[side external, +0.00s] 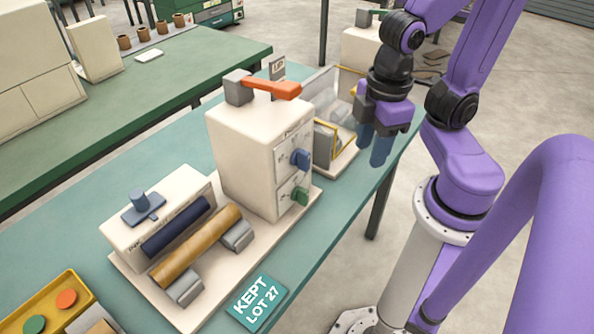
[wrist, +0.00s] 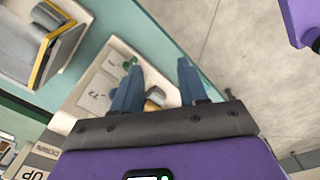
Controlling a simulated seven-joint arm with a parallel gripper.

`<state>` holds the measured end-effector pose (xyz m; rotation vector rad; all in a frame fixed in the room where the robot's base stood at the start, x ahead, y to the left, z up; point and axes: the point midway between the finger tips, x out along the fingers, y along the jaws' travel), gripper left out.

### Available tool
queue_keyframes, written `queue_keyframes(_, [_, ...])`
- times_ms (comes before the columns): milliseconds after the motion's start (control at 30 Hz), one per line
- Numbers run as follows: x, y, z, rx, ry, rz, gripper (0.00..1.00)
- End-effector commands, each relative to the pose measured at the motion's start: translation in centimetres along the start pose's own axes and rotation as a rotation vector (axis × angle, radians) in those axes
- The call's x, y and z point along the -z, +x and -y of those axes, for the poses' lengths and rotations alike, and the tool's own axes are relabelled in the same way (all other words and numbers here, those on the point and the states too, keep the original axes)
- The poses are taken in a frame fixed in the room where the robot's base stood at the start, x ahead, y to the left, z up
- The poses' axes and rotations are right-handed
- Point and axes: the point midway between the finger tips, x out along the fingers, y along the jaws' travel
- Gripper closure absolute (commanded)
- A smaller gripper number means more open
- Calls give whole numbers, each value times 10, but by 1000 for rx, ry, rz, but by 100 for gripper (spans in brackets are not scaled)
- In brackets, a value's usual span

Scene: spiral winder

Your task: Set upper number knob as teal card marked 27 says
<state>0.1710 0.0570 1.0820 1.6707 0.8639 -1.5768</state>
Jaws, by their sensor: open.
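The teal card (side external: 258,304) lies at the front edge of the bench and reads KEPT LOT 27. The cream cabinet (side external: 245,150) carries two knobs on its right face: a blue upper knob (side external: 300,158) and a green lower knob (side external: 300,196). Their dial markings are too small to read. My gripper (side external: 372,152) is open and empty, apart from the cabinet, to the right of the knobs. In the wrist view, my gripper's blue fingers (wrist: 159,66) point toward the cabinet face, with the green knob (wrist: 130,63) near the left fingertip.
An orange lever (side external: 271,87) sits on top of the cabinet, by an UP sign (side external: 277,67). A clear-sided bin with a yellow frame (side external: 335,115) stands behind. A tan roller (side external: 196,245) and a yellow tray (side external: 50,305) lie left.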

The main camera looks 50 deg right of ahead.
Motion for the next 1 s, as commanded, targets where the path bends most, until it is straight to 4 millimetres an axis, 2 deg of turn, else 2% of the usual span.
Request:
queue_keyframes(300, [30,-47,-19,-127,464,-116,57])
queue_keyframes(600, [48,-87,-36,-181,873,-269,57])
queue_keyframes(800, [51,-95,-40,-185,970,-307,57])
queue_keyframes(1000, [54,-79,-46,-190,976,-306,57])
